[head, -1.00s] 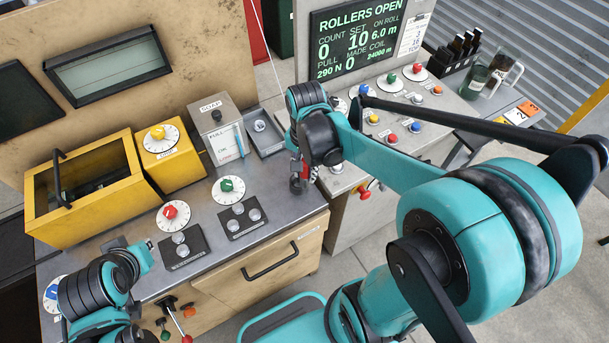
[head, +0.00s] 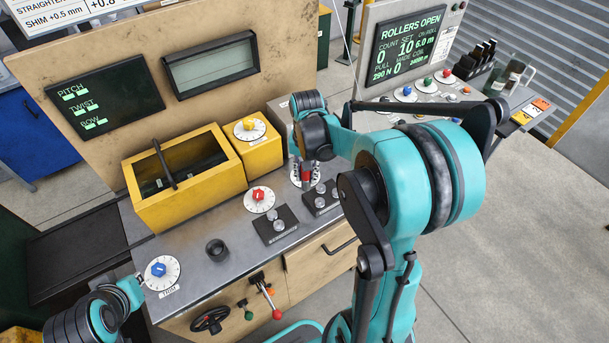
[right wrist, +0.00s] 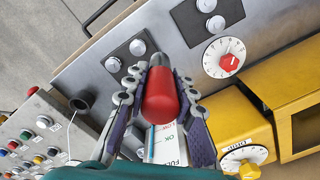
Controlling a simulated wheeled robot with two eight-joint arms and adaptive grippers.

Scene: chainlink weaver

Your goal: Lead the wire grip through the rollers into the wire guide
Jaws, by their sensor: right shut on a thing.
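My right gripper (head: 307,180) is shut on the wire grip (right wrist: 161,95), a red handle with a grey tip. It holds it above the bench's right part, by the right roller block. The red handle also shows in the head view (head: 308,167). Two dark blocks with silver rollers, the left block (head: 275,223) and the right block (head: 324,198), sit on the bench. A black ring (head: 217,249), perhaps the wire guide, stands left of them. My left gripper (head: 134,284) is near the blue trim knob; its fingers are too small to read.
A yellow box (head: 165,205) and a yellow dial box (head: 258,155) stand behind the rollers. A red knob (head: 258,196) and the blue knob (head: 158,269) rise from the bench top (head: 190,258). A control desk (head: 365,120) stands at the right.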

